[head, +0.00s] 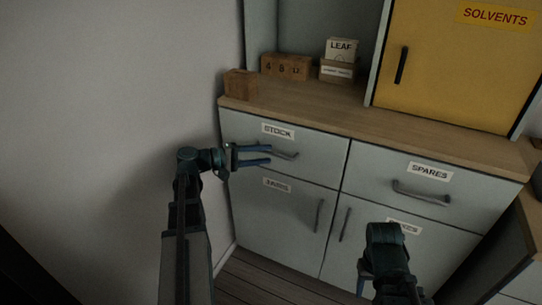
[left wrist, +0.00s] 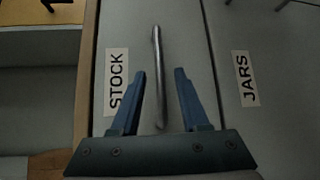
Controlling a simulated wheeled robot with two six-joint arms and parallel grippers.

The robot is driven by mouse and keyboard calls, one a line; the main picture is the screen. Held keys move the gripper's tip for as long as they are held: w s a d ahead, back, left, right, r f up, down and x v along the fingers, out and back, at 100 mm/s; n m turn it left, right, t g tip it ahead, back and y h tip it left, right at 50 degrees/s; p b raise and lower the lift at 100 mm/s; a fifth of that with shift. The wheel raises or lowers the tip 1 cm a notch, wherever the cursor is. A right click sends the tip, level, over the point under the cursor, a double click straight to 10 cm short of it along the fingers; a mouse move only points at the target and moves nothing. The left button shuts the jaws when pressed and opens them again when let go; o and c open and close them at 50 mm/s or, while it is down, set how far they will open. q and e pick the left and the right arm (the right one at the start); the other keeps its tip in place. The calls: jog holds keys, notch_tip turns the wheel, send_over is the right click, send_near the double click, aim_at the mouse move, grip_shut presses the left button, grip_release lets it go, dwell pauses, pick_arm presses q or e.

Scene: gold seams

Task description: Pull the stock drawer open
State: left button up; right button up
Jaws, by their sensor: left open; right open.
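The stock drawer (head: 315,152) is the upper left drawer of the grey cabinet, and its front lies flush, shut. Its label reads STOCK (head: 278,131). Its dark bar handle (head: 285,155) is partly behind my left gripper (head: 271,154) in the head view. In the left wrist view the handle (left wrist: 158,80) runs lengthwise between the two open blue fingers of my left gripper (left wrist: 160,72), with gaps on both sides. I cannot tell how deep the fingers reach around it. My right gripper (head: 362,282) is low at the right, mostly hidden behind its own arm.
The SPARES drawer (head: 390,178) is to the right, with cupboard doors below, one labelled JARS (left wrist: 245,78). Wooden boxes (head: 285,67) stand on the wooden counter (head: 330,110). A yellow SOLVENTS cabinet (head: 450,70) stands at the right. A bare wall (head: 110,100) is close on the left.

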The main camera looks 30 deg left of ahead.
pick_arm(q)
jog(key=shift+x, duration=1.5)
grip_shut()
dwell(0.4)
